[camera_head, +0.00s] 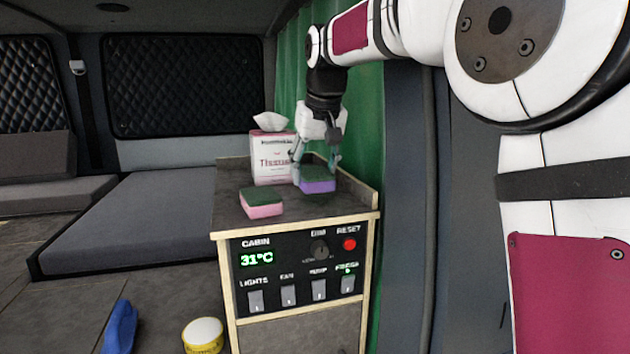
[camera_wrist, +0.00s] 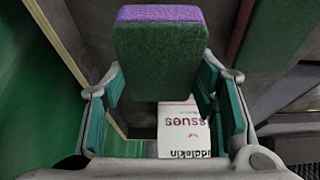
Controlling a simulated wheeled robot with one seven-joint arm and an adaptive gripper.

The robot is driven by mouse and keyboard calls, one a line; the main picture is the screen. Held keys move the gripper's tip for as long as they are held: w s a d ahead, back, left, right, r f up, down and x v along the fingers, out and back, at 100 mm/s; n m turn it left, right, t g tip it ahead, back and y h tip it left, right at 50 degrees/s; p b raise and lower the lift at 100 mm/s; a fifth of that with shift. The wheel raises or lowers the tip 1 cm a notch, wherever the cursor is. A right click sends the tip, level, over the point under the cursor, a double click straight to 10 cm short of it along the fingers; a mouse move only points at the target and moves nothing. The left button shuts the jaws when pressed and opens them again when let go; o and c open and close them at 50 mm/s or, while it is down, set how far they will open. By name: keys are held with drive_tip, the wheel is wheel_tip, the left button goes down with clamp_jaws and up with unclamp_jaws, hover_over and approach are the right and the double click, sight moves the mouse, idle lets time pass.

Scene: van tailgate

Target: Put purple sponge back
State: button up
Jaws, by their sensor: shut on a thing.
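The purple sponge (camera_head: 318,185) has a dark green top layer and is at the right of the cabinet's top, beside the tissue box. My gripper (camera_head: 317,168) reaches down from above and is shut on it. In the wrist view the sponge (camera_wrist: 160,60) sits between the two teal finger pads of my gripper (camera_wrist: 163,88), green face toward the camera. I cannot tell whether the sponge touches the cabinet top (camera_head: 297,215) or hangs just above it.
A pink sponge (camera_head: 262,203) with a green top lies at the front left of the cabinet top. A tissue box (camera_head: 272,158) stands behind. A low wooden rim (camera_head: 365,192) edges the right side. A control panel (camera_head: 300,270) faces front. A yellow roll (camera_head: 203,335) and blue object (camera_head: 119,328) are on the floor.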

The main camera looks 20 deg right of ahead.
sight(315, 173)
wheel_tip(315, 173, down, 3)
drive_tip(key=shift+s+p, duration=0.1)
drive_tip(key=shift+p, duration=0.4)
drive_tip(key=shift+f, duration=0.15)
drive_tip(key=o, duration=1.1)
